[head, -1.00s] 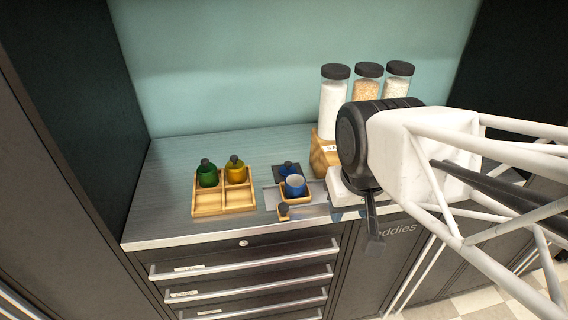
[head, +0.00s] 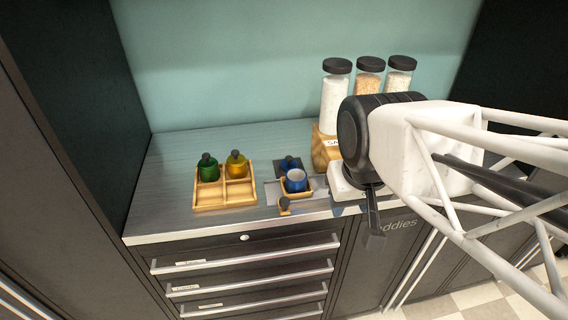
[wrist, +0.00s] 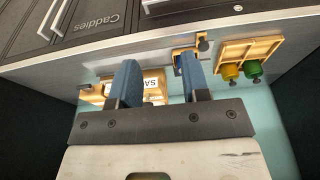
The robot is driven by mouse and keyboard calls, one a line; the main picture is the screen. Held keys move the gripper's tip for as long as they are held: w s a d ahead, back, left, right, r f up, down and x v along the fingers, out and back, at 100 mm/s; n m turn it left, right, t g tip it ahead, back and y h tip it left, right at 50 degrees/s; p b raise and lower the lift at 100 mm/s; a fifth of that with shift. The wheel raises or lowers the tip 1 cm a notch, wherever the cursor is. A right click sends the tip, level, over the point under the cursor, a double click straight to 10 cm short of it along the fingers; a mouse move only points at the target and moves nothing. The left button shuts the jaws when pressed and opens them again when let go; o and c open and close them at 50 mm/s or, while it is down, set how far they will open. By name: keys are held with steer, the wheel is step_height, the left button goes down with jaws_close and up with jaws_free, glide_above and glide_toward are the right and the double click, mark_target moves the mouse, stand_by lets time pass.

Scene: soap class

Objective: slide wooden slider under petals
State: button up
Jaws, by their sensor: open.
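The wooden slider (head: 296,193) is a small wooden tray on a grey rail at the counter's front, holding a blue cup (head: 297,180). A dark knob (head: 284,203) sticks out at its front. In the wrist view the slider (wrist: 176,54) is partly hidden behind one finger. Three black-lidded jars stand in a wooden stand (head: 325,150); one is white, the others tan or speckled. I cannot tell which holds petals. My gripper (head: 374,238) is open and empty, right of the slider and in front of the counter edge. Its two blue fingers (wrist: 157,62) show in the wrist view.
A divided wooden tray (head: 225,195) with a green bottle (head: 208,168) and a yellow bottle (head: 237,166) stands left. A dark square with a small blue bottle lies behind the cup. Drawers with bar handles are below.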

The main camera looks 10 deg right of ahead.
steer(key=shift+o, duration=0.9)
steer(key=shift+w+a+f, duration=0.1)
steer(key=shift+w+a, duration=0.1)
steer(key=w+a+f+t+y, duration=0.2)
steer(key=w+a+f+t, duration=0.85)
steer(key=w+a, duration=0.35)
steer(key=m+t+h, duration=0.4)
steer(key=h, duration=0.5)
glide_toward(286, 195)
steer(key=shift+d+r+g, duration=0.15)
steer(key=shift+r, duration=0.45)
steer(key=shift+d+r+g, duration=0.1)
steer(key=shift+d+r, duration=0.05)
steer(key=shift+r, duration=0.5)
steer(key=shift+w+d, duration=0.1)
steer(key=shift+w, duration=0.15)
steer(key=shift+x, duration=3.7)
